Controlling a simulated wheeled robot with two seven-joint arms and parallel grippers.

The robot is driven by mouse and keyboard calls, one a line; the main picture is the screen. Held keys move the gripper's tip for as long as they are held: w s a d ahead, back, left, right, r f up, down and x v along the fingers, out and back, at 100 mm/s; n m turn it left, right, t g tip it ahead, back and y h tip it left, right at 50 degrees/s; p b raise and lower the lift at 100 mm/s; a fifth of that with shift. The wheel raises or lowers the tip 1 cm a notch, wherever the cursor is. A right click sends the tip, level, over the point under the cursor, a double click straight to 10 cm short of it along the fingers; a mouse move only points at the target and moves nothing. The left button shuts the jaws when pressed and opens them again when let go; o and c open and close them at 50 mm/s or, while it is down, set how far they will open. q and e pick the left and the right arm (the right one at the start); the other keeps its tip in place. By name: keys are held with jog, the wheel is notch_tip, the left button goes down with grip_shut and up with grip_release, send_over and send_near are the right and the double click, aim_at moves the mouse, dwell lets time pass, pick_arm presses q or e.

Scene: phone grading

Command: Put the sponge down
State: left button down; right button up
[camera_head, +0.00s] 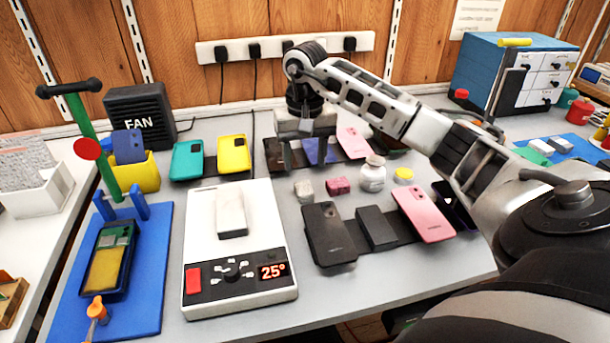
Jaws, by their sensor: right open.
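My right gripper (306,162) points down with its two fingers apart and nothing visible between them. It is over the back part of the grey table. Either may be the sponge; I cannot tell which. Both look apart from the fingers. My left gripper is not in view.
A white bottle (373,176) and a yellow cap (403,175) stand right of the blocks. Several phones, including a black one (329,235) and a pink one (424,214), lie in front. A white heating plate (262,220) is at left. The front table strip is clear.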

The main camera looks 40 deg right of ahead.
jog(key=shift+r, duration=2.35)
